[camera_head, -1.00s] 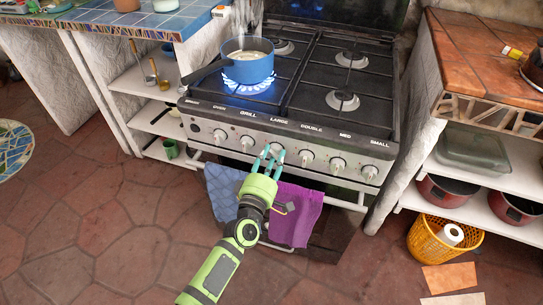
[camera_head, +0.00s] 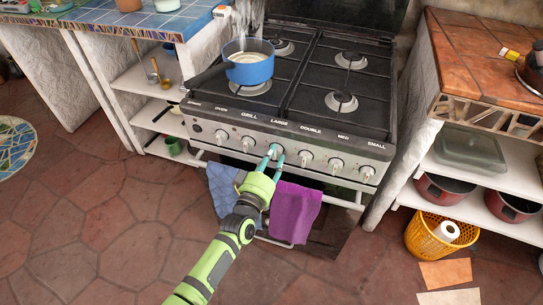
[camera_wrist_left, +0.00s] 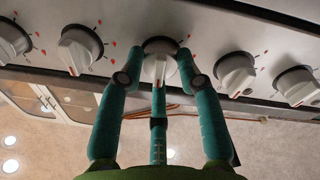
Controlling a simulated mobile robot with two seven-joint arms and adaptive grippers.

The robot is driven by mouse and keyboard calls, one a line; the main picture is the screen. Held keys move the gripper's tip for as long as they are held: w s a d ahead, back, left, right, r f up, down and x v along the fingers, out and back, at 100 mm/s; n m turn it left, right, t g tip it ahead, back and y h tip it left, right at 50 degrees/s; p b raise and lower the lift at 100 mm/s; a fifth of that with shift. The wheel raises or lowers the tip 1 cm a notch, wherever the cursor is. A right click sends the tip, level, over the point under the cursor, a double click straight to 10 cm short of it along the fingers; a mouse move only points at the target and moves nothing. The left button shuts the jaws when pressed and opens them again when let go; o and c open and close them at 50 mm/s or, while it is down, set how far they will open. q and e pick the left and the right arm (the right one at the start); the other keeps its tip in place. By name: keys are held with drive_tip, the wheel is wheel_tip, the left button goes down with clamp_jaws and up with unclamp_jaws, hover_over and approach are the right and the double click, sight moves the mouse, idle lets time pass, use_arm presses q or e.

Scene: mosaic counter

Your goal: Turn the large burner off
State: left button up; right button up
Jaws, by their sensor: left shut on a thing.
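The large burner (camera_head: 251,90) is at the front left of the black stove, under a blue pot (camera_head: 253,72). No flame shows around it now. Its knob, below the label LARGE, sits on the stove's front panel; the white knob (camera_wrist_left: 160,66) shows clearly in the left wrist view, with its pointer hanging down. My left gripper (camera_head: 274,160) has its teal fingers closed around this knob. In the left wrist view the fingers (camera_wrist_left: 160,90) surround the knob from below and both sides. My right gripper is not in view.
Other knobs (camera_head: 306,158) stand close on both sides of the held one. A blue towel (camera_head: 222,190) and a purple towel (camera_head: 294,212) hang on the oven rail below. A yellow basket (camera_head: 430,242) stands on the floor at the right.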

use_arm(q)
drive_tip(key=shift+s+d+f+m, duration=0.1)
drive_tip(key=shift+d+m, duration=0.1)
drive_tip(key=shift+m, duration=0.1)
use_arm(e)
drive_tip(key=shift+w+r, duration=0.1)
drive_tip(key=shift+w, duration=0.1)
use_arm(q)
drive_tip(key=shift+f, duration=0.1)
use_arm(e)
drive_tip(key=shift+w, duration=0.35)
use_arm(q)
drive_tip(key=o, duration=1.1)
drive_tip(key=shift+o, duration=0.2)
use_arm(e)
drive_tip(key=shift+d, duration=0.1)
use_arm(q)
drive_tip(key=shift+a, duration=0.15)
drive_tip(key=v, duration=1.1)
drive_tip(key=shift+s, duration=0.4)
